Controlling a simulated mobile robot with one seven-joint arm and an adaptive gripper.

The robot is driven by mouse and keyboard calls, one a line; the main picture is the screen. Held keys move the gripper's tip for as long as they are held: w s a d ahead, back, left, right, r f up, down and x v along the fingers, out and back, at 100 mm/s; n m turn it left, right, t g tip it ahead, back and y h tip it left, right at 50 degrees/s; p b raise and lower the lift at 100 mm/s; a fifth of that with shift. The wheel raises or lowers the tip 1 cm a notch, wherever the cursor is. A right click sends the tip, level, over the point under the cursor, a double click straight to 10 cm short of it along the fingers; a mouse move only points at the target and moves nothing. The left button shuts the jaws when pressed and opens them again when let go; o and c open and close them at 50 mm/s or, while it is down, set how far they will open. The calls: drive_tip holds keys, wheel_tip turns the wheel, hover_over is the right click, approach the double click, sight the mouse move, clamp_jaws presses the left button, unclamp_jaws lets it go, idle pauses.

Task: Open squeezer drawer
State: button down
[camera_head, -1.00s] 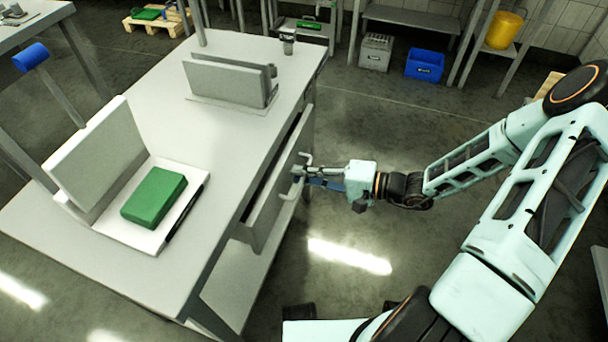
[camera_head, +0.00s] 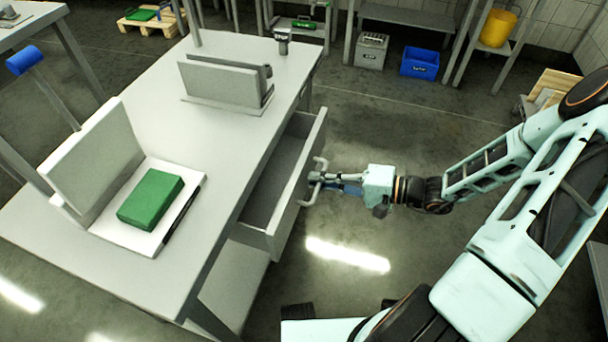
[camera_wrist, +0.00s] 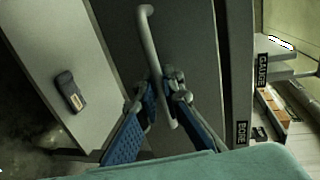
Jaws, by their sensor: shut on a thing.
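The drawer (camera_head: 300,190) under the white table stands partly pulled out, and its inside looks empty in the head view. Its curved bar handle (camera_head: 311,190) is on the front face; the handle also shows in the wrist view (camera_wrist: 149,42). My gripper (camera_head: 324,178) is shut on the handle, and in the wrist view its blue-padded fingers (camera_wrist: 157,95) sit on either side of the bar.
A second white press-like stand (camera_head: 222,80) is farther back on the table. A grey crate (camera_head: 371,50) and a blue crate (camera_head: 420,64) stand on the floor by the back shelves. The floor right of the drawer is clear apart from my arm.

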drive_tip(key=f+v, duration=0.2)
drive_tip(key=v, duration=0.9)
drive_tip(key=d+f+b+v, duration=0.1)
drive_tip(key=f+v, duration=0.1)
drive_tip(key=v, duration=0.9)
drive_tip(key=shift+f, duration=0.25)
drive_tip(key=shift+s+d, duration=0.1)
drive_tip(key=c, duration=2.4)
unclamp_jaws()
drive_tip(key=v, duration=1.2)
drive_tip(key=shift+f, duration=0.1)
